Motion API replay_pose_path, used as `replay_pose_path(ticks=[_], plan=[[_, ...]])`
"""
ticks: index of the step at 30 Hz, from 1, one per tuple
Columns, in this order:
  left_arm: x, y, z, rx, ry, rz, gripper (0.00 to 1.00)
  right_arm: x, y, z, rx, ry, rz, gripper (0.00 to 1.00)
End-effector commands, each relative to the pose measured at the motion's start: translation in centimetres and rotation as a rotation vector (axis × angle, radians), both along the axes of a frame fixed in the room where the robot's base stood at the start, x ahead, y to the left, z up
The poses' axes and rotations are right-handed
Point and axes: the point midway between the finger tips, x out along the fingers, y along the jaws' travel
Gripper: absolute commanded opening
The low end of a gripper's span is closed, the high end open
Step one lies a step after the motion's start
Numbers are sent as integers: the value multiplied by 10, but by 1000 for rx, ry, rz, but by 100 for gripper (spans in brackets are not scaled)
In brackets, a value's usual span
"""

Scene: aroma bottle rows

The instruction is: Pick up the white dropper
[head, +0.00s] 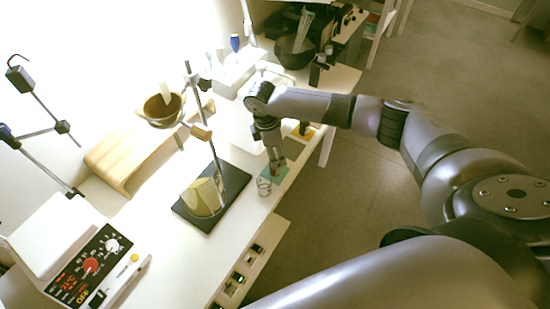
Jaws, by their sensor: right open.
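My right gripper (276,160) points down over the right edge of the white table, just above a small green mat (277,175). It is open, and I see nothing held in it. I cannot make out the white dropper for certain. A small pale upright item (220,56) stands at the back beside a blue one (235,43), but it is too small to identify. A small clear glass (264,187) stands just in front of the green mat. My left gripper is not in view.
A dark-based stand (237,180) with a beaker (203,198) is left of the gripper. A wooden bench (122,160), a bowl (162,108) and a hotplate (91,268) lie farther left. A yellow mat (310,132) lies behind the gripper. Floor is clear at right.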

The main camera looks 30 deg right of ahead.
Motion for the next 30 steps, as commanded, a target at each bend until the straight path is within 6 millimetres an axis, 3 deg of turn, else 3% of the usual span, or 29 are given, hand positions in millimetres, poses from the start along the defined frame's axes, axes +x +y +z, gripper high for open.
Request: replay_pose_path(ticks=[3, 17, 30], plan=[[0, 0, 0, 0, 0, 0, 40, 0, 0, 0, 0, 0, 0, 48], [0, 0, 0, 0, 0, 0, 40, 0, 0, 1, 0, 0, 0, 18], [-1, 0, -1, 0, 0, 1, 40, 1, 0, 7, 1, 0, -1, 18]])
